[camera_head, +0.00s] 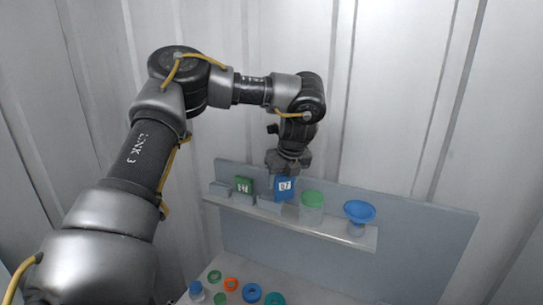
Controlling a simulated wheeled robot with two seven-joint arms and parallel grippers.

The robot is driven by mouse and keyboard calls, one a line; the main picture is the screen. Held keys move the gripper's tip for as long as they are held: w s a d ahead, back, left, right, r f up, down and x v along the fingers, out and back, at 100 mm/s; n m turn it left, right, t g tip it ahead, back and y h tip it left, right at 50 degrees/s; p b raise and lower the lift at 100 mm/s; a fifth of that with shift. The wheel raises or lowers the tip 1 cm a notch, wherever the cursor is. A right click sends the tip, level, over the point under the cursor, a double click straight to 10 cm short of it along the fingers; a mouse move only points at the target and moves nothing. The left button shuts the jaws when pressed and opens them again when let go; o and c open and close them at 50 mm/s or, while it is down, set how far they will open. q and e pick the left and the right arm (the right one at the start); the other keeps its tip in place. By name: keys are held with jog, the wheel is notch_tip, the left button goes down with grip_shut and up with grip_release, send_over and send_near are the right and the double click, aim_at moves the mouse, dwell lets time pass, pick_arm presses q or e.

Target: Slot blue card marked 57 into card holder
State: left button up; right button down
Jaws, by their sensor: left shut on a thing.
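The blue card (285,188) has a white label whose marking is too small to read surely. My left gripper (286,173) points down and is shut on the top of this card, over the shelf. A small grey card holder (268,204) stands on the shelf just below and left of the card. I cannot tell whether the card's lower edge is in a slot or in front of or behind the holder. My right gripper is not in view.
Right of the blue card are a jar with a green lid (312,198) and a blue dish (359,210). Below lie several coloured rings (252,293) and a blue-capped bottle (196,290).

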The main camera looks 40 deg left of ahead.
aim_at(272, 198)
pick_arm(q)
jog(key=w+a+r+m+t+h, duration=0.1)
jog(key=a+r+m+t+h, duration=0.1)
jog(key=a+m, duration=0.3)
jog(key=r+m, duration=0.1)
jog(key=m, duration=0.3)
jog(key=shift+w+a+h+p, duration=0.2)
jog(key=shift+a+h+p, duration=0.1)
jog(key=shift+a+p, duration=0.1)
jog(key=shift+f+b, duration=0.3)
jog(key=shift+f, duration=4.15)
jog(key=shift+s+d+f, duration=0.1)
jog(key=shift+f, duration=0.2)
jog(key=o, duration=1)
